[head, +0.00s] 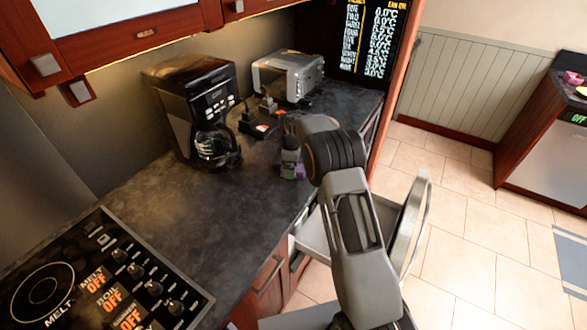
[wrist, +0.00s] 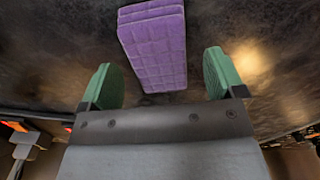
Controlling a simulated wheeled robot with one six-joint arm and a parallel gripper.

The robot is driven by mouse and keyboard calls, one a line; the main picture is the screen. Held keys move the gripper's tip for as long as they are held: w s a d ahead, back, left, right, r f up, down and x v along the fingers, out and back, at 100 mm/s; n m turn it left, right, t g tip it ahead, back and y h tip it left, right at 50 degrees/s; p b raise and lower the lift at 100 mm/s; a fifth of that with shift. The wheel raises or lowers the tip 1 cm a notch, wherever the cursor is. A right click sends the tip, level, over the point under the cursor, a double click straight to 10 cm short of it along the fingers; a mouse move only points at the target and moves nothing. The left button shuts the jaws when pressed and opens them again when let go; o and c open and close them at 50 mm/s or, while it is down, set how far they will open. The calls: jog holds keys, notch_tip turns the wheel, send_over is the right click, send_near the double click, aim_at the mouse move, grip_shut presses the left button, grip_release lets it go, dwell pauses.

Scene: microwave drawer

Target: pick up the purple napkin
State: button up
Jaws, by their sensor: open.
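The purple napkin (wrist: 152,45) is a folded, quilted-looking block on the dark counter (head: 130,205). In the wrist view it lies just beyond and between the two green fingertips of my gripper (wrist: 161,78). The fingers are apart and nothing is held between them. In the head view a small bit of purple napkin (head: 300,172) shows near the counter's front edge, by the end of my arm. My gripper (head: 290,165) hides most of it there.
A black coffee maker (head: 203,100) stands left of my gripper. A silver toaster (head: 288,72) and small items (head: 258,127) sit behind it. A stove top (head: 95,280) is at the front left. An open drawer (head: 315,236) juts out below the counter, partly behind my arm.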

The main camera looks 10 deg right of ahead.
jog(key=shift+f, duration=0.75)
jog(key=c, duration=1.1)
jog(key=shift+r, duration=0.1)
jog(key=shift+r, duration=0.45)
notch_tip(320, 180, up, 2)
jog(key=shift+r+b, duration=0.15)
jog(key=shift+b, duration=0.2)
jog(key=s+r+b, duration=0.1)
jog(key=s+r, duration=0.2)
jog(key=s, duration=0.1)
jog(key=s+r+b, duration=0.2)
jog(key=s+r, duration=0.1)
jog(key=s, duration=0.2)
jog(key=s+r+b, duration=0.1)
jog(key=s+r, duration=0.2)
jog(key=s, duration=0.2)
jog(key=shift+r, duration=0.35)
